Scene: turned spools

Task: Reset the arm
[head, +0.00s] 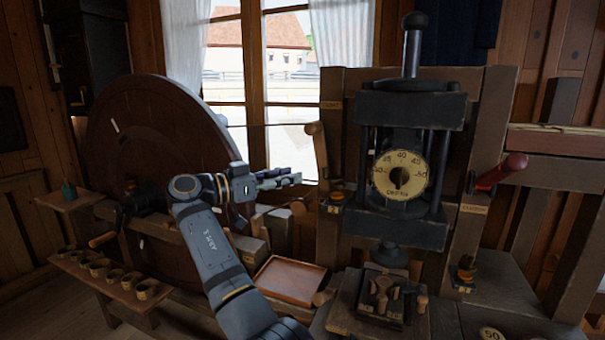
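My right arm rises from the bottom edge and bends at the left of the middle. Its gripper (285,178) points right, in the air in front of the window and left of the black press (407,232). The fingers show edge-on and look close to each other; I cannot tell whether they are open or shut. I see nothing held between them. The press has a round pale dial (400,160) with numbers and a red-handled lever (500,172) at its right side. My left gripper is not in view.
A large dark wooden wheel (140,130) stands behind my arm. A shelf with several small cups (146,288) is at lower left. A shallow reddish-brown tray (289,279) lies below the gripper. Small orange-topped pieces (336,197) sit beside the press. A bench (505,290) is at lower right.

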